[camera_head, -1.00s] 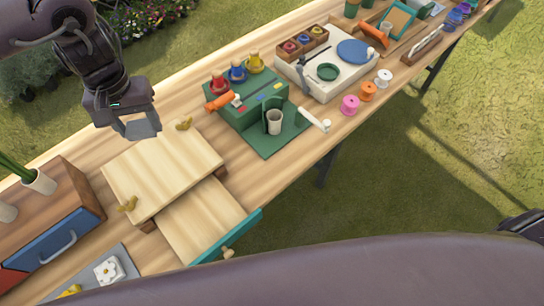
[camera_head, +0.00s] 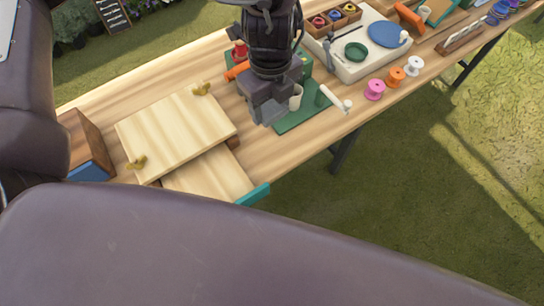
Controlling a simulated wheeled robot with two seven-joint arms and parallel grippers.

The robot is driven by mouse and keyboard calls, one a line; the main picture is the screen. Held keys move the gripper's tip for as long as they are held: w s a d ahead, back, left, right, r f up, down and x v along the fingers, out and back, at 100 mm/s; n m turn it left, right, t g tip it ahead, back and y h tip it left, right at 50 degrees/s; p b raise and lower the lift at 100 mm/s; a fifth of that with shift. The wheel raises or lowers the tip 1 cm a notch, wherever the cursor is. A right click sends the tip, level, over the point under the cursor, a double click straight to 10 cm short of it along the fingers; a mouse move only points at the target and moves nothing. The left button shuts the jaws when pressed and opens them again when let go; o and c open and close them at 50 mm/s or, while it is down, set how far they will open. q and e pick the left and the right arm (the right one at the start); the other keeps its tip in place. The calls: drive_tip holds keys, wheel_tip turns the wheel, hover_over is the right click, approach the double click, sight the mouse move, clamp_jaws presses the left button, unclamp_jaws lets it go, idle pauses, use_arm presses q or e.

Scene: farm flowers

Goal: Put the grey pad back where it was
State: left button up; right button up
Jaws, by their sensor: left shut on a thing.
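My left gripper (camera_head: 266,100) comes down from the top of the view. It is shut on the grey pad (camera_head: 271,115), of which only a small part shows under the fingers. The gripper is in front of the left part of the green mat (camera_head: 296,119) and hides part of the green box (camera_head: 306,62) behind it. I cannot tell whether the pad touches anything below. My right gripper is not in view.
A cup (camera_head: 296,98) and a white-ended roller (camera_head: 336,100) are close to the right of the gripper. A wooden press board (camera_head: 175,130) with yellow wing nuts lies to the left. Spools (camera_head: 375,90) stand along the front edge. Bare tabletop lies between board and mat.

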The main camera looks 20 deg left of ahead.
use_arm(q)
drive_tip(key=shift+s+d+f+m, duration=0.1)
drive_tip(key=shift+s+f+m, duration=0.1)
drive_tip(key=shift+m, duration=0.2)
drive_tip(key=b, duration=0.2)
hover_over(272, 158)
wheel_tip(272, 158, down, 15)
wheel_tip(272, 158, down, 4)
drive_tip(key=shift+f+b, duration=0.25)
drive_tip(key=shift+b, duration=0.4)
drive_tip(key=shift+w+f, duration=0.1)
drive_tip(key=shift+f, duration=0.15)
drive_tip(key=o, duration=1)
drive_tip(key=shift+c, duration=0.2)
